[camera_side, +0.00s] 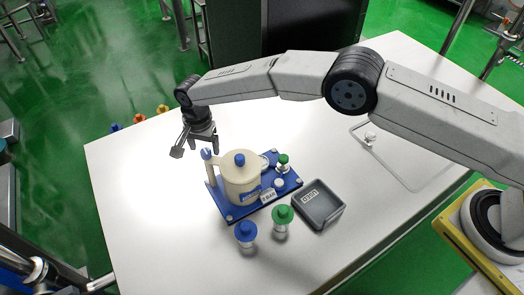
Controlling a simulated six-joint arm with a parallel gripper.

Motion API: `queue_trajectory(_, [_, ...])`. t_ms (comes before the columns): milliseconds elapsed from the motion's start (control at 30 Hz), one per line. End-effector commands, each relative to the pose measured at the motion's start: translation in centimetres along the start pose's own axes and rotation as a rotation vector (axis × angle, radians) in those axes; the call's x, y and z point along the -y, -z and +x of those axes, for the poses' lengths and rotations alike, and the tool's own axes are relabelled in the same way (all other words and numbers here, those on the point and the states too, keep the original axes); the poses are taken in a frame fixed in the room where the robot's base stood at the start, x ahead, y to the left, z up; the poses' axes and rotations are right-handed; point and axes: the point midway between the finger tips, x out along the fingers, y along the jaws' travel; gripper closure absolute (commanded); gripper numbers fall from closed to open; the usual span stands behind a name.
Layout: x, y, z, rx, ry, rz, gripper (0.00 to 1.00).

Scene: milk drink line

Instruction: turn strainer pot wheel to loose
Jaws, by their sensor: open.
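The strainer pot (241,180) is a cream pot with a blue lid knob and a blue label. It stands upright on a blue base plate (238,212). At its left is a cream upright with a blue top (207,154). I cannot tell for sure which part is the wheel; a small white round part (279,183) sits on the plate at the pot's right. My gripper (195,148) is open and empty, pointing down above and just left of the pot, close to the blue-topped upright. I cannot tell whether it touches the upright.
A green-capped bottle (283,163) stands at the plate's right end. A blue-capped bottle (245,235) and another green-capped bottle (282,219) stand in front. A dark grey tray (319,204) lies to the right. The white table (140,215) is clear at left.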

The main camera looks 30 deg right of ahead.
Motion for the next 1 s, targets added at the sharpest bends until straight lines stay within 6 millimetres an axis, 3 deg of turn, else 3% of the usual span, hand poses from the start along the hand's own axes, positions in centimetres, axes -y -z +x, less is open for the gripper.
queue_trajectory(200, [0.0, 0.0, 1.3, 0.000, 0.001, 0.000, 0.19])
queue_trajectory(500, [0.0, 0.0, 1.5, 0.000, 0.002, -0.001, 0.19])
queue_trajectory(567, [0.0, 0.0, 1.5, 0.000, 0.002, -0.001, 0.35])
queue_trajectory(767, [0.0, 0.0, 1.5, 0.000, 0.001, -0.001, 0.99])
queue_trajectory(1000, [0.0, 0.0, 1.5, 0.000, 0.001, -0.008, 1.00])
